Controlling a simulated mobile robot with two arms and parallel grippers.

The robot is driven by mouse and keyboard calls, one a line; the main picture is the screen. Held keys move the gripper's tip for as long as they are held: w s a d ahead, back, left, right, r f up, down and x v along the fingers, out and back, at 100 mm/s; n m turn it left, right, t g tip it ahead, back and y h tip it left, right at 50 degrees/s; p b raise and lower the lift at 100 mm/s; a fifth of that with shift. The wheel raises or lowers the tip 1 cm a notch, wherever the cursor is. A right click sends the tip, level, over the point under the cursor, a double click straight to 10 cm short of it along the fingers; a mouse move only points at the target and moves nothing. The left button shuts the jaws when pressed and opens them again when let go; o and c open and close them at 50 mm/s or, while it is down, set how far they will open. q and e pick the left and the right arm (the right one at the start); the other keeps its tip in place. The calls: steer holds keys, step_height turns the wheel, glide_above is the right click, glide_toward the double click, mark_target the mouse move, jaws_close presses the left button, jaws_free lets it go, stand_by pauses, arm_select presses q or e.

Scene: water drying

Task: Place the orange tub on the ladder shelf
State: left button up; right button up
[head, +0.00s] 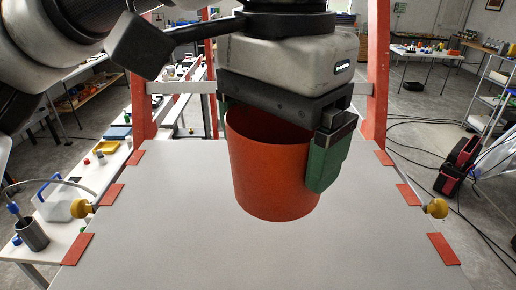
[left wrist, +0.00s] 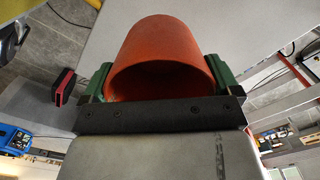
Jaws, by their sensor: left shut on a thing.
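The orange tub (head: 270,175) is upright in the head view, in the middle over the grey ladder shelf (head: 170,235). My left gripper (head: 270,140) comes down from above, with its green fingers on either side of the tub near the rim, shut on it. In the left wrist view the tub (left wrist: 160,50) sits between the two green fingers, its open mouth toward the camera. I cannot tell whether the tub's bottom touches the shelf. My right gripper is not in view.
Red ladder rails (head: 376,70) rise at the back on both sides of the shelf. Yellow knobs (head: 435,208) stick out at its sides. The shelf around the tub is bare.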

mark_target(262, 140)
arm_select(q)
steer(key=w, duration=0.1)
steer(key=w+f, duration=0.1)
steer(key=w+a, duration=0.1)
steer(key=shift+w+f+p, duration=0.4)
steer(key=shift+w+a+f, duration=0.15)
steer(key=shift+w+f, duration=0.35)
steer(key=shift+f, duration=0.05)
steer(key=f+p, duration=0.1)
steer(key=f, duration=0.2)
steer(key=shift+s+a+p, duration=0.1)
steer(key=shift+s+p, duration=0.3)
steer(key=shift+f, duration=0.25)
steer(key=shift+w, duration=0.2)
steer(key=o, duration=0.5)
steer(key=shift+f, duration=0.2)
steer(key=shift+o, duration=0.6)
steer(key=shift+s, duration=0.1)
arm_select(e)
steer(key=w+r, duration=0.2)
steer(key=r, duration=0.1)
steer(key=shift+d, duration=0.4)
arm_select(q)
steer(key=shift+r, duration=0.5)
step_height(262, 140, up, 11)
steer(key=shift+r+b, duration=0.2)
steer(key=shift+b, duration=0.95)
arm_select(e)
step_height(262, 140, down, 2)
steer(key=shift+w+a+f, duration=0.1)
